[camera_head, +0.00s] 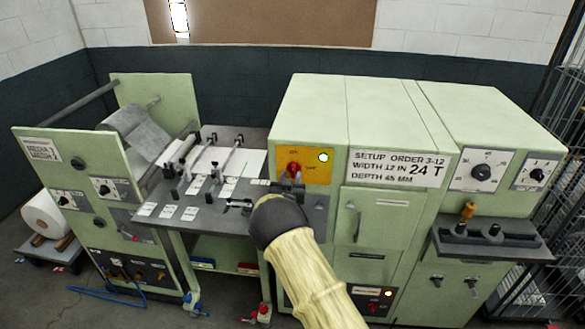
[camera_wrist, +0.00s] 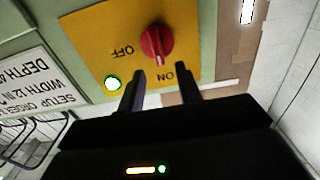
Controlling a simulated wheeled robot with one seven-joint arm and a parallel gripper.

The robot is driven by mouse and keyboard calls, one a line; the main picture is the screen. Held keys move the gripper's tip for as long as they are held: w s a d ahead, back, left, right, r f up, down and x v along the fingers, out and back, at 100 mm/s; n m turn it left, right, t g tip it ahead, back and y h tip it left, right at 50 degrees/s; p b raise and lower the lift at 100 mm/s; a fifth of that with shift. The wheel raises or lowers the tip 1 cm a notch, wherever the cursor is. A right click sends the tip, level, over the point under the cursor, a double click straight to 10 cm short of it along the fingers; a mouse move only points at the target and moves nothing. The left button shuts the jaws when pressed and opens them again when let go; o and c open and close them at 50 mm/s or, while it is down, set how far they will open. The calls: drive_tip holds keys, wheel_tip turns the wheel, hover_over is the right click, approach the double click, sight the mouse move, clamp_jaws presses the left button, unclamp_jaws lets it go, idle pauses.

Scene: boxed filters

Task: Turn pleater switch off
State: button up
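The pleater switch is a red rotary knob (camera_head: 293,169) on a yellow plate (camera_head: 318,175) on the green machine's front. In the wrist view, turned upside down, the red knob (camera_wrist: 157,43) sits on the yellow plate (camera_wrist: 95,35) between the words OFF and ON. In the head view my arm partly hides the gripper.
A white setup sign (camera_head: 402,167) is right of the plate. A work table (camera_head: 160,218) with rods and paper is at left. A dark shelf (camera_head: 490,238) juts out at right. A wire rack (camera_head: 560,220) stands at the far right.

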sight(293, 169)
drive_tip(key=shift+w+p, duration=0.65)
drive_tip(key=shift+w, duration=1.35)
drive_tip(key=shift+c, duration=0.2)
clamp_jaws()
